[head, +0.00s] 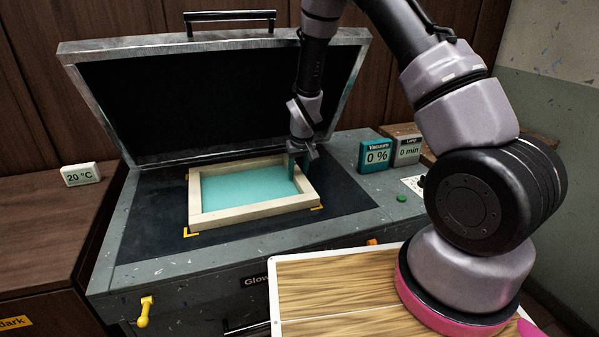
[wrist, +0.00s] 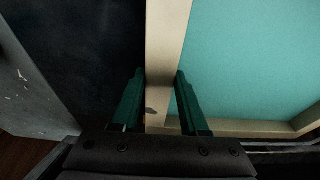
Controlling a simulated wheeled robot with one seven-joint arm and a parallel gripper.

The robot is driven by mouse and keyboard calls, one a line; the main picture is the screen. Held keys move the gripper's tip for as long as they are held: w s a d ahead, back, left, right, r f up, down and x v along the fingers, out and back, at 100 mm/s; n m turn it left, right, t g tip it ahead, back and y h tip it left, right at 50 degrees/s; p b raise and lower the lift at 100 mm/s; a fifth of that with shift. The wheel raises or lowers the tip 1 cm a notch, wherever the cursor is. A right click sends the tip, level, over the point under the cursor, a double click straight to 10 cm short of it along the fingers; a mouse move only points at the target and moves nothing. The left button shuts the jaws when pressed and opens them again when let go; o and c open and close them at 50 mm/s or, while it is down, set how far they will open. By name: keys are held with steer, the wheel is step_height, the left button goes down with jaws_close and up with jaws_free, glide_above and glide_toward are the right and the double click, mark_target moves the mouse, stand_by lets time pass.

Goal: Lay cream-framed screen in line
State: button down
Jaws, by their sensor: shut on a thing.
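The cream-framed screen (head: 254,211) with teal mesh lies flat on the dark bed (head: 150,215) of the exposure unit. Yellow corner marks show at its left back, left front (head: 189,232) and right front (head: 317,207). The frame looks roughly in line with them. My gripper (head: 299,168) is at the frame's right side, pointing down. In the wrist view, my gripper's green fingers (wrist: 160,88) stand on both sides of a cream frame bar (wrist: 166,40) and are shut on it. The mesh (wrist: 250,60) is to the right there. The mark under the fingers is mostly hidden.
The unit's hinged lid (head: 220,95) stands open behind the bed. The vacuum display (head: 376,152) reads 0 % and the lamp display (head: 407,149) reads 0 min, right of the bed. A yellow handle (head: 145,311) is at the front left. A thermometer (head: 80,174) stands at left.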

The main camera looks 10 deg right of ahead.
steer(key=shift+s+a, duration=0.1)
steer(key=shift+a, duration=0.2)
stand_by(0.4)
steer(key=shift+c, duration=1.7)
jaws_free()
steer(key=shift+c, duration=0.4)
steer(key=shift+r, duration=3.55)
